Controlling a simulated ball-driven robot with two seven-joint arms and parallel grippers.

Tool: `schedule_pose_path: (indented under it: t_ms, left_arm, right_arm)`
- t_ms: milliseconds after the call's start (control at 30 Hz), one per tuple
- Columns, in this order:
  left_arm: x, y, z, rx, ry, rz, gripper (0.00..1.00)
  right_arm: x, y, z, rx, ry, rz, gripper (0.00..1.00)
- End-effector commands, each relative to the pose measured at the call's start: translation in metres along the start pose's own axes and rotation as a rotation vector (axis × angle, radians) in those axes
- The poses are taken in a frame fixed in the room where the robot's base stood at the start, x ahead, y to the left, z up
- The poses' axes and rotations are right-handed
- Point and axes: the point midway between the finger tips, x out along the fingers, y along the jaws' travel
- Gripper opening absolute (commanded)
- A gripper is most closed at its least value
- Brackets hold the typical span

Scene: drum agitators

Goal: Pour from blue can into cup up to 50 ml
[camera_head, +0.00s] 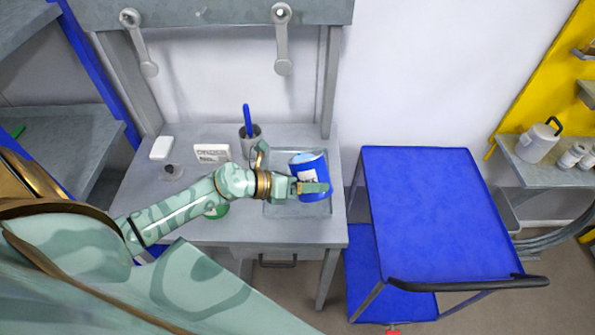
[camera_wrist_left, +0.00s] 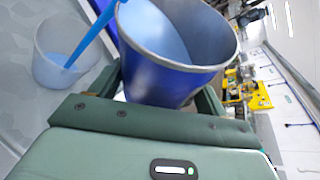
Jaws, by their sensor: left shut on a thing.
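The blue can (camera_head: 308,161) has a white label and is held by my left gripper (camera_head: 312,187) above a shallow grey tray (camera_head: 275,209). The can looks somewhat tilted. In the left wrist view the can (camera_wrist_left: 178,82) is open at the top, between my left gripper's fingers (camera_wrist_left: 160,97), with light blue liquid inside. The cup (camera_head: 250,143) stands on the bench left of the can, with a blue stick (camera_head: 246,115) in it. In the left wrist view the cup (camera_wrist_left: 50,70) is translucent, with pale blue liquid low in it. My right gripper is not in view.
On the grey bench (camera_head: 290,235) are a white box (camera_head: 161,147), a labelled white block (camera_head: 212,153) and a green round thing (camera_head: 217,211) partly under my left arm. A blue cart (camera_head: 430,215) stands to the right. Two levers hang overhead at the back.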

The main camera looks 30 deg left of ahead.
Motion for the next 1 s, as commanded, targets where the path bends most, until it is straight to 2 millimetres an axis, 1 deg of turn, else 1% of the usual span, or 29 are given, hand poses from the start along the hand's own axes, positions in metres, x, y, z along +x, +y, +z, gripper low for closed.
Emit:
schedule_pose_path:
  t_ms: [1000]
  left_arm:
    - [0.0004, 0.0009, 0.0008, -0.038, 0.002, -0.017, 0.39]
  right_arm:
    - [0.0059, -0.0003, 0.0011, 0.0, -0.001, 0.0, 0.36]
